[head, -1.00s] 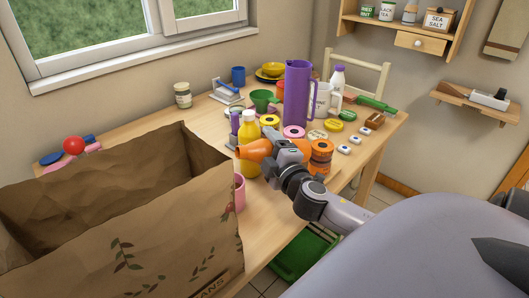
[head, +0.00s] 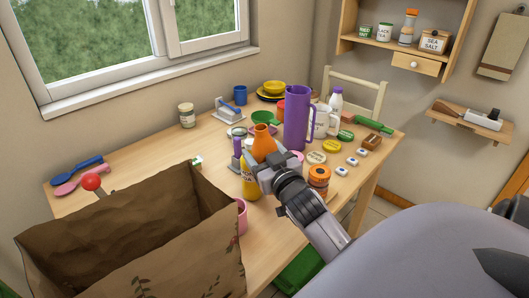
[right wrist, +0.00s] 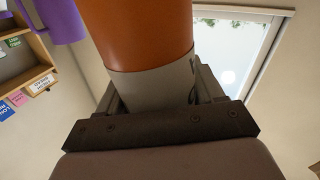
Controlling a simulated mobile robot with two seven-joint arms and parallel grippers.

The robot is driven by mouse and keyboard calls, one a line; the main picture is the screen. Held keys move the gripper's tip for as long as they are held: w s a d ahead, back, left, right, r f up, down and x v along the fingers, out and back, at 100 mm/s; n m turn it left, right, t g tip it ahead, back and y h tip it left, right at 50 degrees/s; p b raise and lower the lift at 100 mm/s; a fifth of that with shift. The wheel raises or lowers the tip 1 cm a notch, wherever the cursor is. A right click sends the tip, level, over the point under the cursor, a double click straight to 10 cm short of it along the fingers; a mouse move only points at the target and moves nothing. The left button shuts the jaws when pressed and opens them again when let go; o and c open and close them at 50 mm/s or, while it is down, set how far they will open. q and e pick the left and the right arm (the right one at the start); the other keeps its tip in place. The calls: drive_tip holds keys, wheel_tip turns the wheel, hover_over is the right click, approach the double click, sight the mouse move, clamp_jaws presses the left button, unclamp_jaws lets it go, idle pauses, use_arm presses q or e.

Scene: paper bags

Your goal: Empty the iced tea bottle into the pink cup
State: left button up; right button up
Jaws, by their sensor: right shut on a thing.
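My right gripper (head: 268,166) is shut on an orange bottle (head: 264,143), which I take for the iced tea bottle. The bottle is upright, mouth up, above the table behind a yellow bottle (head: 250,183). In the right wrist view its orange body (right wrist: 142,35) and pale grey band fill the space between the fingers. The label cannot be read, and I cannot tell what is inside. The pink cup (head: 242,216) stands on the table to the lower left of the gripper, partly hidden by the paper bag. Its inside is hidden. My left gripper is not in view.
A large open paper bag (head: 130,240) fills the front left. A tall purple pitcher (head: 298,118) stands right behind the gripper, with an orange-lidded jar (head: 319,178) to the right. Several small items crowd the right; the table's left middle is clear.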

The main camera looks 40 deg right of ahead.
sight(273, 143)
wheel_tip(273, 143, up, 4)
drive_tip(key=shift+a+f+m+p, duration=0.1)
drive_tip(key=shift+f+m+p, duration=0.2)
drive_tip(key=shift+p, duration=0.85)
drive_tip(key=shift+w+a+f+m, duration=0.1)
drive_tip(key=shift+a+f+m, duration=0.15)
drive_tip(key=shift+m, duration=0.25)
drive_tip(key=shift+f, duration=0.1)
drive_tip(key=shift+d+r, duration=0.15)
drive_tip(key=shift+r, duration=0.05)
drive_tip(key=shift+s+d+r+p, duration=0.25)
drive_tip(key=shift+d+r+p, duration=0.4)
drive_tip(key=shift+d, duration=0.15)
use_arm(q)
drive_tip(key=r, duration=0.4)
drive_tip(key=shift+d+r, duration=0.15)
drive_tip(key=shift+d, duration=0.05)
use_arm(e)
drive_tip(key=d+r, duration=0.1)
drive_tip(key=d, duration=0.1)
drive_tip(key=s+d+r, duration=0.1)
drive_tip(key=shift+s+d+r, duration=0.1)
drive_tip(key=shift+d+r, duration=0.05)
drive_tip(key=shift+d, duration=0.25)
